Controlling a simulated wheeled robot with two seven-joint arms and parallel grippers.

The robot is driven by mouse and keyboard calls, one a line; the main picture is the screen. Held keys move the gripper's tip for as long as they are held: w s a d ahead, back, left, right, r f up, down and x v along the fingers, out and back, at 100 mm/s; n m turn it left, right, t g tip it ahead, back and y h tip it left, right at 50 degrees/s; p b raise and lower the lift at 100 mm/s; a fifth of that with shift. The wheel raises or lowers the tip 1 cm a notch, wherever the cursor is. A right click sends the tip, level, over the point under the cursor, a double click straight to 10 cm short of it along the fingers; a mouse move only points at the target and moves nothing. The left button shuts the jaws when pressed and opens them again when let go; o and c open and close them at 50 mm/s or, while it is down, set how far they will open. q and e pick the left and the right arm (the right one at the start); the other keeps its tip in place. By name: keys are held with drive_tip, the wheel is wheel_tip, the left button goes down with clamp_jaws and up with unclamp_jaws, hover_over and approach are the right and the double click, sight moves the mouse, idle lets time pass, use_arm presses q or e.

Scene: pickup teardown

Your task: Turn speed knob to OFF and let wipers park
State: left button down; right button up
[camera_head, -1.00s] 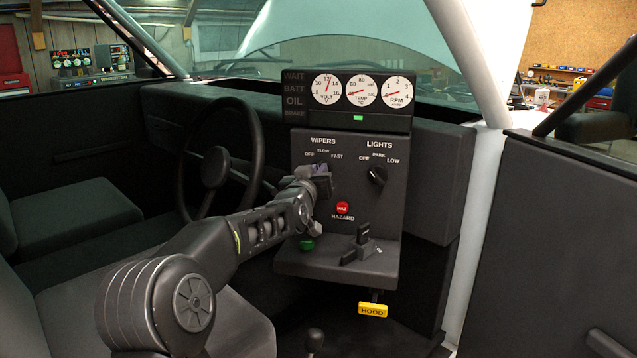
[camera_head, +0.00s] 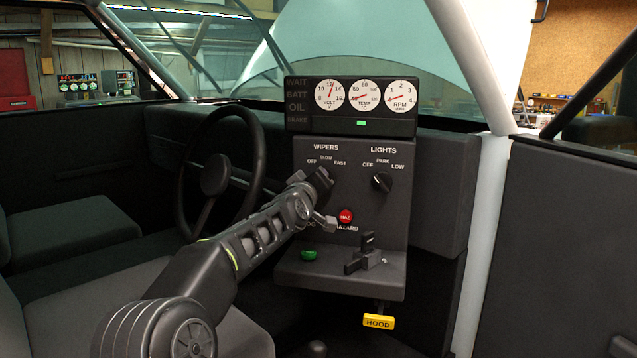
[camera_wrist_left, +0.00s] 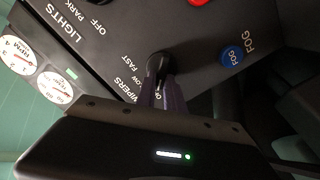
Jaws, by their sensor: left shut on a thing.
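The wiper speed knob (camera_wrist_left: 157,64) is black and sits on the dark panel below the OFF, SLOW and FAST labels (camera_head: 326,161). My left gripper (camera_head: 322,181) reaches it from the lower left. In the left wrist view its purple fingers (camera_wrist_left: 162,93) are shut on the knob. The gripper hides most of the knob in the head view, so I cannot tell which label it points to. Thin dark wiper arms (camera_head: 263,34) stand raised and slanted across the windshield. My right gripper is not in view.
The lights knob (camera_head: 381,182) is right of the wiper knob. The red hazard button (camera_head: 346,216) is just below my gripper. A lever (camera_head: 366,254) and green button (camera_head: 309,254) are on the lower shelf. The steering wheel (camera_head: 216,175) stands to the left.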

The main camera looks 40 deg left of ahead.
use_arm(q)
drive_tip(key=c, duration=1.4)
unclamp_jaws()
drive_tip(key=shift+c, duration=0.2)
drive_tip(key=shift+s, duration=0.1)
drive_tip(key=b+v, duration=0.1)
drive_tip(key=v, duration=0.6)
drive_tip(key=shift+s+b, duration=0.25)
drive_tip(key=shift+b, duration=0.05)
drive_tip(key=shift+d, duration=0.15)
